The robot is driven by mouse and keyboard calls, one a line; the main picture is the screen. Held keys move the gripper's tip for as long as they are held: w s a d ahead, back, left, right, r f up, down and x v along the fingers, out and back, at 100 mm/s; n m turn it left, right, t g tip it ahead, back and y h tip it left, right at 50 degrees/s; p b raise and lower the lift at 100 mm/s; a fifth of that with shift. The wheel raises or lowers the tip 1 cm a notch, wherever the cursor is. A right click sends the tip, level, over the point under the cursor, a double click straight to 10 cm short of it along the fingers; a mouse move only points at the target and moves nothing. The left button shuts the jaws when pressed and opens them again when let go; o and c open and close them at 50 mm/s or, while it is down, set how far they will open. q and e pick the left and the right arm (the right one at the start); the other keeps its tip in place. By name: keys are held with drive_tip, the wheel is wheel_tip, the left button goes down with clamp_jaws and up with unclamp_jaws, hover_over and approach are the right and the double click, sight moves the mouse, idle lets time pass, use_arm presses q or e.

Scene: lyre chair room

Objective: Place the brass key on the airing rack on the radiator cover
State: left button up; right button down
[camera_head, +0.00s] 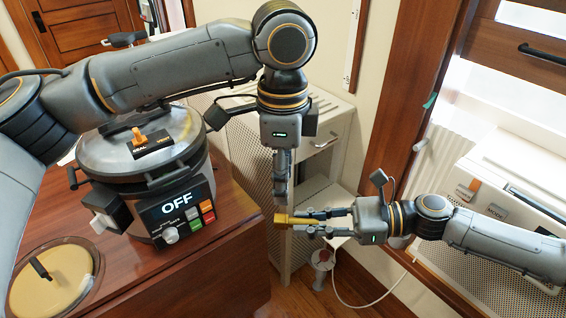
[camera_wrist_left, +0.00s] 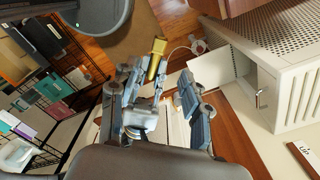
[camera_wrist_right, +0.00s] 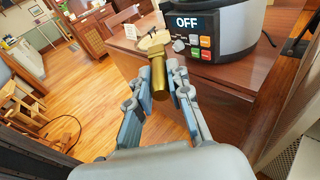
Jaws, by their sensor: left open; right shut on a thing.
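The brass key (camera_head: 288,219) is a gold bar held out level in my right gripper (camera_head: 318,222), past the fingertips. It also shows in the left wrist view (camera_wrist_left: 155,58) and between the fingers in the right wrist view (camera_wrist_right: 160,75). My right gripper is shut on it. My left gripper (camera_head: 282,188) points down just above the key, open; I cannot tell whether it touches the key. I cannot tell which is the radiator cover. No airing rack is clearly visible.
A large cooker (camera_head: 150,165) reading OFF stands on the wooden counter (camera_head: 225,270), left of the grippers. A white cable (camera_head: 365,303) hangs over the floor below the right arm.

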sight(283, 217)
use_arm(q)
wheel_tip(283, 217, down, 9)
drive_tip(key=shift+f, duration=0.1)
idle(0.4)
clamp_jaws()
use_arm(e)
drive_tip(key=c, duration=1.2)
unclamp_jaws()
drive_tip(key=shift+o, duration=0.2)
